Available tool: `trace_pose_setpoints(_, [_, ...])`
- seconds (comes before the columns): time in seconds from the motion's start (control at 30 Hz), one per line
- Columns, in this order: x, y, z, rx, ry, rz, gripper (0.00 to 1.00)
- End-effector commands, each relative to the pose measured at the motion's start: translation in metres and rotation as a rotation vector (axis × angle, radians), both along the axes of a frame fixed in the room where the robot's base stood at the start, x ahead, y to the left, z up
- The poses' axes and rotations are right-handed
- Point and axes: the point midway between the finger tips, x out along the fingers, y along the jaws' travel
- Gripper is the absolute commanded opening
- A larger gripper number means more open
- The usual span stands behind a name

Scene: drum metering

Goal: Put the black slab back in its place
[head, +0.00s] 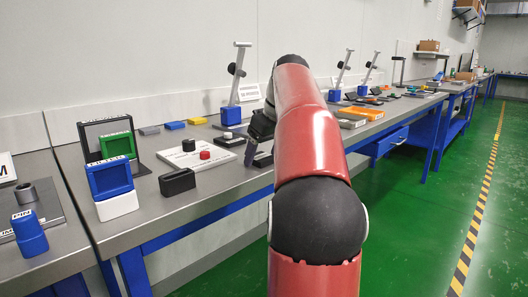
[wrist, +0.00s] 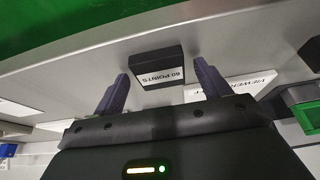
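A black slab (wrist: 158,56) with a white label, seemingly "60 POINTS", shows in the wrist view on the grey bench top near its front edge. My gripper (wrist: 160,80) is open, with one finger on each side of the slab's near end and a visible gap on both sides. I cannot tell how far above the bench the fingertips are. In the head view my gripper (head: 254,148) points down at the bench right of a white board, partly hidden by my red arm. A dark piece of the slab (head: 263,160) shows beside it.
The white board (head: 202,158) with a black and a red knob lies left of my gripper. A blue-based stand (head: 231,115) is behind.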

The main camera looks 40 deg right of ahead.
Motion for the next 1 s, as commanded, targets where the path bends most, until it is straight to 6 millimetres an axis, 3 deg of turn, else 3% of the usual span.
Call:
trace_pose_setpoints(0.33, [-0.002, -0.001, 0.010, -0.001, -0.001, 0.000, 0.76])
trace_pose_setpoints(0.77, [-0.036, -0.003, 0.095, -0.002, -0.002, -0.001, 0.76])
trace_pose_setpoints(1.0, [-0.044, -0.004, 0.111, 0.000, 0.000, 0.000, 0.76])
